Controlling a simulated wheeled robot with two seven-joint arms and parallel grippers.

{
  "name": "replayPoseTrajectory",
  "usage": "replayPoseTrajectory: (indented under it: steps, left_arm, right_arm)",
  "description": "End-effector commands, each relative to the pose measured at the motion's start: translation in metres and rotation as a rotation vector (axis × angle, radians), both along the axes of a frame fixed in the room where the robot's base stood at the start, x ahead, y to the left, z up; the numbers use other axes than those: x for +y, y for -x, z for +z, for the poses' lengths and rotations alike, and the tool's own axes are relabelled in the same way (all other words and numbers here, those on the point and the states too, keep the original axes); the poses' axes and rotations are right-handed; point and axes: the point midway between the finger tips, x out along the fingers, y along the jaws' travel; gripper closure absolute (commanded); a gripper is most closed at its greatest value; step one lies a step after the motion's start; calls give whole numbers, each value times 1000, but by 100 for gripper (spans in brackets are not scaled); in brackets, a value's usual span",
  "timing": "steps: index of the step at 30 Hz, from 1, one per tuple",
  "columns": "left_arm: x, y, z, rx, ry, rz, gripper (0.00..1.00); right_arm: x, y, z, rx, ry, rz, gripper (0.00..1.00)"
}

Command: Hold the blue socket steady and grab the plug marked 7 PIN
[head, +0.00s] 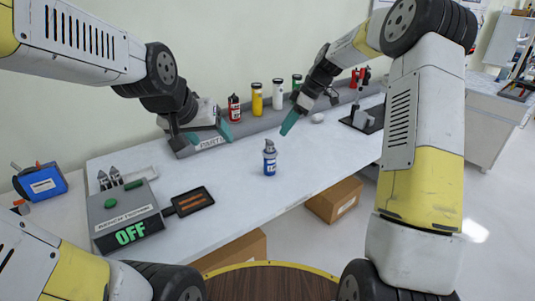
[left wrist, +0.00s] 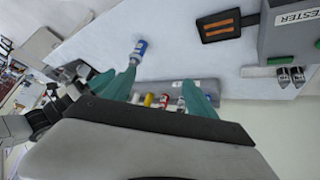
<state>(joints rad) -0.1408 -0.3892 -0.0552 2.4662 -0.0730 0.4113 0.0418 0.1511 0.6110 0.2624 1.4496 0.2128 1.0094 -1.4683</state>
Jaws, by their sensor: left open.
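A small upright blue piece with a white label and grey top (head: 270,158) stands on the bench, mid-picture in the head view. It also shows in the left wrist view (left wrist: 138,50). It looks like the blue socket with a grey plug in its top; I cannot read 7 PIN on it. My left gripper (head: 217,128) is behind and left of it, apart from it. Its teal fingers show spread in the left wrist view (left wrist: 158,88), with nothing between them. My right gripper (head: 289,123) hangs above and right of the piece, not touching. Its finger gap is hidden.
A grey tester box (head: 126,215) reading OFF stands front left, with a dark pad (head: 188,201) beside it. A blue case (head: 41,182) is far left. Several coloured bottles (head: 257,98) line the back. Cardboard boxes (head: 335,200) are below the bench. Bench around the piece is clear.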

Motion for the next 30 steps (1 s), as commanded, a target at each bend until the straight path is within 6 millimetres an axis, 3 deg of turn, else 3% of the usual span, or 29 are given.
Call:
replayPoseTrajectory:
  steps: [6,15,22,30]
  left_arm:
    - [-12,-73,-39,-77,-9,-7,33]
    - [-39,-149,-105,-201,-8,-46,33]
    - [-67,-182,-165,-294,14,-104,33]
    - [-104,-193,-231,-397,63,-187,33]
  right_arm:
    - [0,0,0,0,0,0,64]
    - [0,0,0,0,0,-1,64]
    - [0,0,0,0,0,-1,64]
    - [0,0,0,0,0,-1,64]
